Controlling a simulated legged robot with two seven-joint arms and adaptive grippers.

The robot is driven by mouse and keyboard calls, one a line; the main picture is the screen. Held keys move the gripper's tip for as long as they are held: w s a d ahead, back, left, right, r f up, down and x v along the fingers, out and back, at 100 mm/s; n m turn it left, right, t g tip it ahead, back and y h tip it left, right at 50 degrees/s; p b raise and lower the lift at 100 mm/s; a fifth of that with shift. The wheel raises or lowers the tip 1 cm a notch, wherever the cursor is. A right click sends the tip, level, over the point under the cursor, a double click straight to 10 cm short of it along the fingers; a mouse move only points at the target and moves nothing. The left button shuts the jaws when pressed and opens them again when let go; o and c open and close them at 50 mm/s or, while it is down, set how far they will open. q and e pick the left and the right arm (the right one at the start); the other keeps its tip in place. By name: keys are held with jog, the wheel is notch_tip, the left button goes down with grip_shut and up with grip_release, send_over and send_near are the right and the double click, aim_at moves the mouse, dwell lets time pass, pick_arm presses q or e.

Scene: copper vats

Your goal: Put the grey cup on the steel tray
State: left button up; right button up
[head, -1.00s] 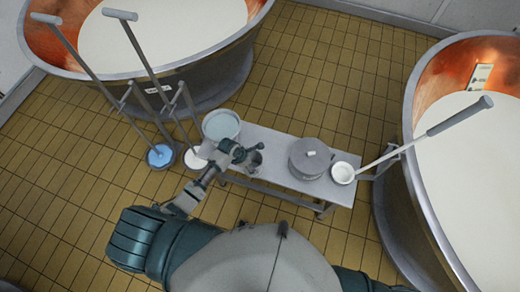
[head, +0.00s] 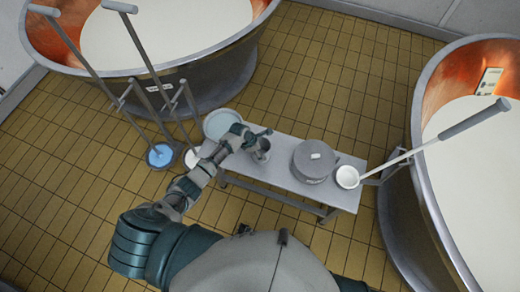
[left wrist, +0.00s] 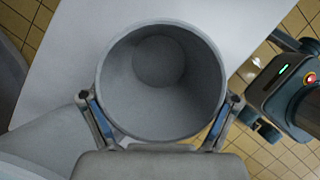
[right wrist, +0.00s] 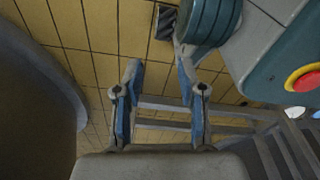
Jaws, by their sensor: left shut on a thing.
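The grey cup (head: 263,154) is at the left part of the bench, beside the round tray, in the head view. My left gripper (head: 258,143) is shut on it. In the left wrist view the cup (left wrist: 160,75) shows its open, empty inside between the two fingers. I cannot tell whether its base touches the bench. The round steel tray (head: 222,118), with a pale bluish inside, is at the bench's left end, partly hidden by my left arm. My right gripper (right wrist: 158,68) is open and empty in the right wrist view; the head view does not show it.
The pale bench (head: 283,172) carries a grey lidded pot (head: 314,162) to the right. Copper vats (head: 190,80) stand at left and right.

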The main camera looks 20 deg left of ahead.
pick_arm(q)
jog(key=o, duration=1)
jog(key=shift+r, duration=0.15)
jog(key=shift+s+a+r, duration=0.1)
jog(key=shift+a+r, duration=0.05)
jog(key=shift+r, duration=0.2)
jog(key=p+v, duration=0.3)
jog(key=v, duration=0.8)
jog(key=shift+p, duration=0.35)
pick_arm(e)
jog(key=s+d+f, duration=0.2)
jog(key=s, duration=0.8)
jog(key=shift+g, duration=0.3)
